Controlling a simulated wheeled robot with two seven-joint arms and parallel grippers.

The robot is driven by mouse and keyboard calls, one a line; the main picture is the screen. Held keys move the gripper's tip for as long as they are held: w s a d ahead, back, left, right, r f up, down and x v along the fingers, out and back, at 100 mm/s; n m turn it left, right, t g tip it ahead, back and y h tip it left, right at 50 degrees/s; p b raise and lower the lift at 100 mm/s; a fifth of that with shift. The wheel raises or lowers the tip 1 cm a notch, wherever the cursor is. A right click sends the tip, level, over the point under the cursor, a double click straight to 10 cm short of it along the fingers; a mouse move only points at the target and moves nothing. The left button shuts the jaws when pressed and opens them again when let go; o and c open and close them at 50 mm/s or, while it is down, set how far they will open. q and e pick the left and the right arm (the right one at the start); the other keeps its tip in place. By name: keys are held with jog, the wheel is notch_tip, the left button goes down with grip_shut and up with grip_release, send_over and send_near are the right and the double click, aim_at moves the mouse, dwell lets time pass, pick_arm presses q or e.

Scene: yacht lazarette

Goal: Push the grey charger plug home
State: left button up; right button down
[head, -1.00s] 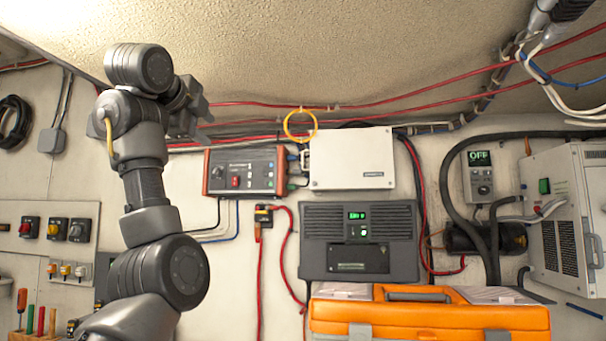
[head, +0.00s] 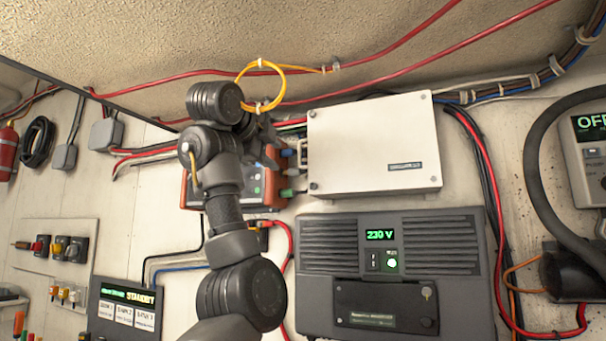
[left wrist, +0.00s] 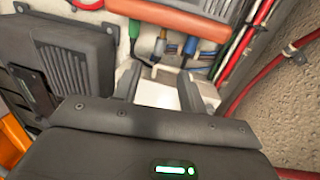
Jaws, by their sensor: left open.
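The charger (head: 252,195) is a box with orange-red ends on the wall, partly hidden behind my left arm. At its right side are a blue plug (head: 289,153), the grey plug (head: 285,173) and a green plug (head: 287,192), close together. In the left wrist view the grey plug (left wrist: 159,47) sits between the green plug (left wrist: 133,30) and the blue plug (left wrist: 190,46). My left gripper (head: 276,152) is open by the plugs; in the left wrist view its fingers (left wrist: 160,84) are apart and point toward the plug row. How far the grey plug is seated I cannot tell.
A white box (head: 372,145) is close to the right of the plugs. A dark inverter (head: 400,265) reading 230 V is below it. A yellow cable loop (head: 282,88) and red cables run above. A standby panel (head: 125,305) is at lower left.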

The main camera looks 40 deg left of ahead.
aim_at(293, 171)
pick_arm(q)
jog(key=p+x, duration=0.4)
jog(key=x, duration=0.5)
jog(key=shift+r, duration=0.15)
jog(key=shift+w+a, duration=0.2)
jog(key=shift+w, duration=0.4)
jog(key=shift+w+f, duration=0.15)
jog(key=shift+f, duration=0.1)
pick_arm(e)
jog(key=shift+y, duration=0.3)
jog(key=a+r, duration=0.4)
jog(key=shift+s, duration=0.25)
